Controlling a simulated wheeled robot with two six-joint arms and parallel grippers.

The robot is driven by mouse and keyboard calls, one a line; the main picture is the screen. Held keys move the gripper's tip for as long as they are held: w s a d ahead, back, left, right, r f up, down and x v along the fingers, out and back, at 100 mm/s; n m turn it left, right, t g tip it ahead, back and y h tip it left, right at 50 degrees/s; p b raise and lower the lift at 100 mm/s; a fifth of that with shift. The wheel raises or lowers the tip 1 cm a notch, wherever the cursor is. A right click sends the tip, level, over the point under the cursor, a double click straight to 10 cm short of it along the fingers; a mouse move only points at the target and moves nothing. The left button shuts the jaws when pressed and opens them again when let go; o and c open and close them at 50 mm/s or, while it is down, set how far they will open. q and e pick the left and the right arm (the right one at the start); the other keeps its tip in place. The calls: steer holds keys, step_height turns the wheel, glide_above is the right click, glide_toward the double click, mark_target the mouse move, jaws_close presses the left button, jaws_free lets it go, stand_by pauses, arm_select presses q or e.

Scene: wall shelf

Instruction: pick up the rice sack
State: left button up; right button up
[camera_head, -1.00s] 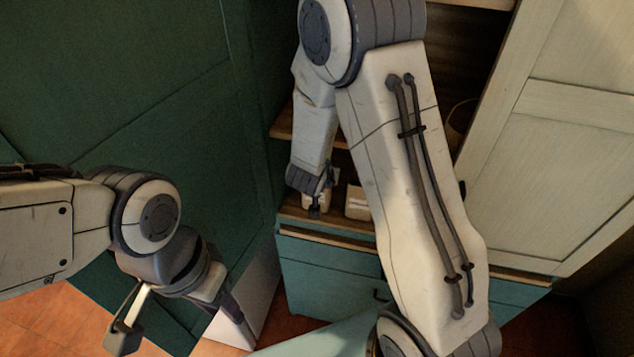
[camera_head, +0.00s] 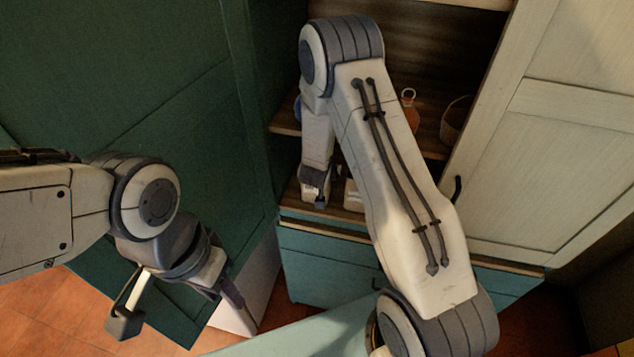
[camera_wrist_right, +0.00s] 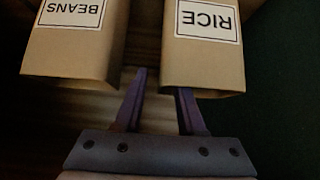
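The rice sack (camera_wrist_right: 205,50) is a tan block with a white RICE label, upside down in the right wrist view. In the head view it is partly hidden by my right gripper (camera_head: 319,200), low on the shelf. In the wrist view my right gripper (camera_wrist_right: 163,95) is open. One finger shows in the gap beside the sack; the other overlaps the sack's lower edge and its tip is hidden. I cannot tell whether they touch. My left gripper (camera_head: 182,316) is open and empty, above the floor at left.
A beans sack (camera_wrist_right: 75,40) stands close beside the rice sack, with a narrow gap between. A basket (camera_head: 455,120) and an orange jar (camera_head: 410,112) stand on the shelf above. A pale door (camera_head: 560,140) bounds the right, a green panel (camera_head: 120,80) the left.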

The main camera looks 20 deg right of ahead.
steer(key=shift+c, duration=0.3)
jaws_close()
steer(key=shift+r, duration=0.1)
stand_by(1.0)
